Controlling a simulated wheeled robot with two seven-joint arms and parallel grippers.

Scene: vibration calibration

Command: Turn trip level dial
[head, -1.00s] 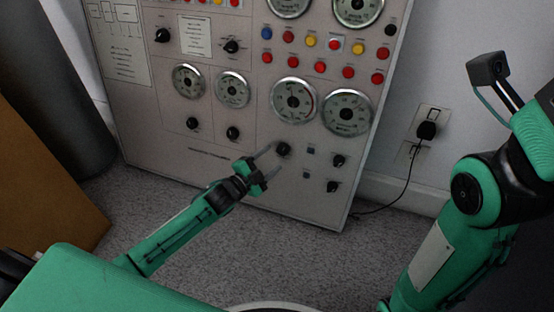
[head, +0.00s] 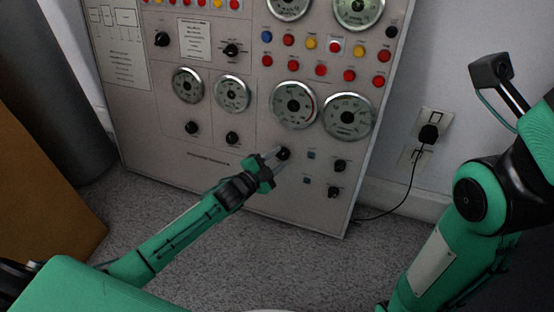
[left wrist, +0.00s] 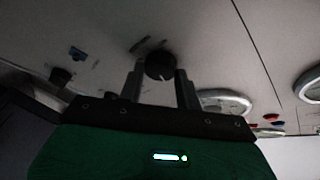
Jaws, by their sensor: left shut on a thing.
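A black dial (head: 284,153) sits on the grey control panel (head: 215,175), below the large gauges. My left gripper (head: 276,156) reaches it from the lower left, its fingers on either side of the knob. In the left wrist view, the dial (left wrist: 160,67) shows between the two finger ends of my left gripper (left wrist: 160,80), which is shut on it. The dial's label is too small to read, and the fingers partly cover the knob. My right arm is folded at the right, with its gripper out of sight.
Two other black knobs (head: 340,166) (head: 333,192) sit right of the dial, near small blue buttons (head: 311,155). Gauges (head: 294,104) and coloured buttons fill the panel above. A plugged-in cable (head: 410,185) hangs right of the panel. The carpet (head: 270,245) in front is clear.

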